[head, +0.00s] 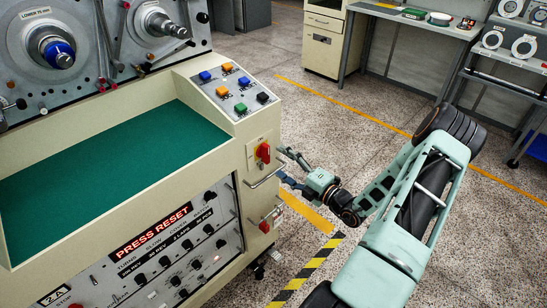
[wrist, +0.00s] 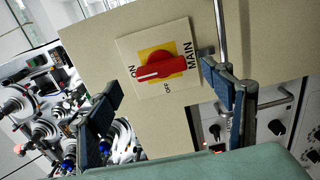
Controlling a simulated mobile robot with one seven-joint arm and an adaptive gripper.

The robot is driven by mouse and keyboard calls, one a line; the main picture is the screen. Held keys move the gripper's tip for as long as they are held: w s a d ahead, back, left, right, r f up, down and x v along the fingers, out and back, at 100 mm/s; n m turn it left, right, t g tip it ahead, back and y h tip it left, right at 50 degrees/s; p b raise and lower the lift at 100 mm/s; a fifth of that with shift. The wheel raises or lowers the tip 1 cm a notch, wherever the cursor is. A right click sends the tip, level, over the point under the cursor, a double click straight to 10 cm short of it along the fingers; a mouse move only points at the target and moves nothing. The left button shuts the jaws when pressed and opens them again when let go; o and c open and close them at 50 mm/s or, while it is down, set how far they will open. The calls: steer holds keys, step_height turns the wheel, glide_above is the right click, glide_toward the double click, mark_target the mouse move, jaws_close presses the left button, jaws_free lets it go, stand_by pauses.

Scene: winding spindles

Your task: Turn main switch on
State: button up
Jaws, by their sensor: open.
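The main switch has a red knob (wrist: 165,66) on a yellow and white plate marked ON, OFF and MAIN. In the wrist view the knob lies nearly level, and its white mark is at the left end, beside ON. OFF is below its middle. In the head view the red knob (head: 263,152) is on the cream cabinet's right face. My gripper (wrist: 160,79) is open, with one finger on each side of the knob in view and no visible contact. In the head view my gripper (head: 282,167) is close in front of that face.
A metal handle (head: 266,177) stands out just below the switch, close to my fingers. A second red knob (head: 265,226) sits lower. A sloped button panel (head: 233,88) is above. The speckled floor (head: 320,130) right of the cabinet is open.

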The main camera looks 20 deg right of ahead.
steer(key=v, duration=0.6)
steer(key=shift+s, duration=0.4)
